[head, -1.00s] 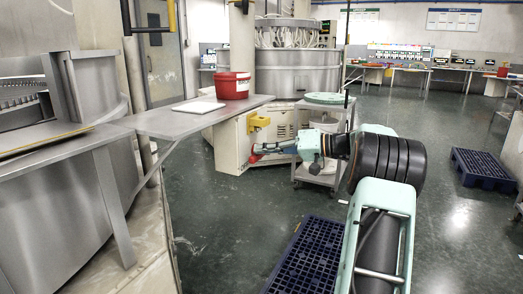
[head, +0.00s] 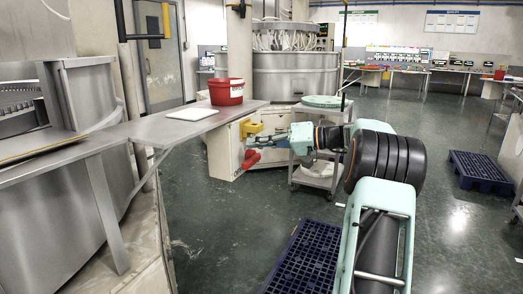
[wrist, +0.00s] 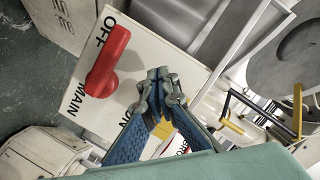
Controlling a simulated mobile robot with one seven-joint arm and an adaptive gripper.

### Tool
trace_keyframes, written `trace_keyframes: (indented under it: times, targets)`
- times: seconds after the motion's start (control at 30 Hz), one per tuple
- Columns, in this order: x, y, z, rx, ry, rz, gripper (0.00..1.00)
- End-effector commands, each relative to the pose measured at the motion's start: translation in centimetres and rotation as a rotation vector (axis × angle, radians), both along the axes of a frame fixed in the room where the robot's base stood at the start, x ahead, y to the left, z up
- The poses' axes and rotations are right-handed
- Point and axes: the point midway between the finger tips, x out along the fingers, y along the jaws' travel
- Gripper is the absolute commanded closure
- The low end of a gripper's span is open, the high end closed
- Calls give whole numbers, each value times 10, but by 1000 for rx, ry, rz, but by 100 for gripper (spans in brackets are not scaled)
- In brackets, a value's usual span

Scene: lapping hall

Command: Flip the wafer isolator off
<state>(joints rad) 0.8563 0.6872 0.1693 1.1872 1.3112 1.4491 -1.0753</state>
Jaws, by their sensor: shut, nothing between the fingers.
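The wafer isolator shows in the wrist view as a pale plate (wrist: 146,50) lettered OFF, MAIN and ON, with a red handle (wrist: 107,62). The handle's narrower end lies beside the word OFF and its broad end is near MAIN. In the head view the red handle (head: 250,158) is small, on the side of a cream cabinet below a yellow bracket. My gripper (wrist: 157,75) is shut and empty in front of the plate, beside the handle and apart from it in the picture. Its fingers partly cover the word ON. In the head view my gripper (head: 272,140) is small and hard to make out.
A steel table (head: 150,131) with a red bucket (head: 226,92) and a white board (head: 195,110) juts out above and left of the isolator. A grey trolley (head: 307,176) stands just right. Blue pallets (head: 313,262) lie on the floor. Open floor lies between.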

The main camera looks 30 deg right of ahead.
Motion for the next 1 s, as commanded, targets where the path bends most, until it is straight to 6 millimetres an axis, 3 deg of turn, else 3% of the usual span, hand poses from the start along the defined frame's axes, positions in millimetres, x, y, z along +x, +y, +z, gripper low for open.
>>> trace_keyframes:
  times: [0.2,0.4,0.6,1.0]
  targets:
    - [-43,-33,15,0,0,-4,100]
    - [-68,-51,22,0,-1,-2,100]
    - [-78,-58,24,0,-1,-1,100]
    - [-78,-58,24,0,-1,-1,100]
